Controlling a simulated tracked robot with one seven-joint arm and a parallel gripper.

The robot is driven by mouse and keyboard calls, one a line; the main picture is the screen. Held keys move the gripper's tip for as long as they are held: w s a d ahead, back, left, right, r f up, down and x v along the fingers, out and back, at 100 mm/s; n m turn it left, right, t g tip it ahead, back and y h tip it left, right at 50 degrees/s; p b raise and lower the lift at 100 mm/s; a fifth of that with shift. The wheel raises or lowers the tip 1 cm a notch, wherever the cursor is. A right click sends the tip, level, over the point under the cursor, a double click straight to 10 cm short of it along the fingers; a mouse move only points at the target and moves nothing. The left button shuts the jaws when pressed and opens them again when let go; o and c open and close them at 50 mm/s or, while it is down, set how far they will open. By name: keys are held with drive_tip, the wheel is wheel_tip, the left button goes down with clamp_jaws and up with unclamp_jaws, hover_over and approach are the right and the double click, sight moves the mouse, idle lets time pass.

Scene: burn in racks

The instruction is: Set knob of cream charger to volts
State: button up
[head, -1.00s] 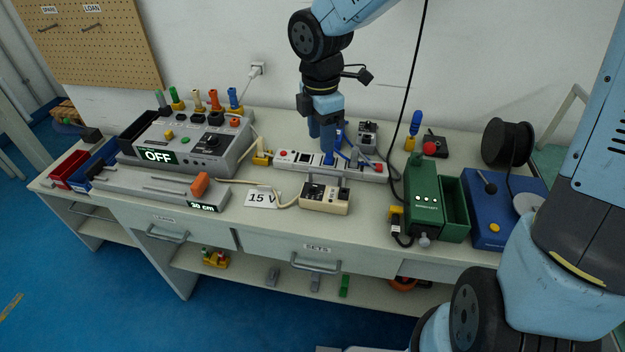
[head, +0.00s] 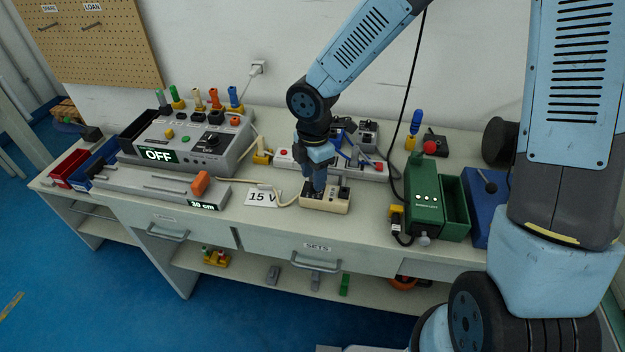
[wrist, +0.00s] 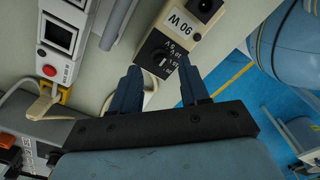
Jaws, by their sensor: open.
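The cream charger (head: 338,205) lies on the bench, right of the card reading 15 V (head: 262,198). In the wrist view the charger (wrist: 207,38) shows a 90 W label, a round socket and a black knob (wrist: 160,62) with a white pointer line and a printed scale around it. I cannot read for certain which mark the pointer faces. My gripper (head: 314,190) is over the left part of the charger. In the wrist view my gripper (wrist: 160,80) is open, with its two dark blue fingers on either side of the knob area. I cannot tell whether they touch it.
The power strip (head: 284,158) with a red switch lies just behind. A grey supply unit (head: 215,160) reading OFF stands at the left. A green charger (head: 424,205) stands at the right, and a cream cable runs left from the cream charger. The bench front edge is close.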

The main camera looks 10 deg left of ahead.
drive_tip(key=shift+f, duration=1.2)
clamp_jaws()
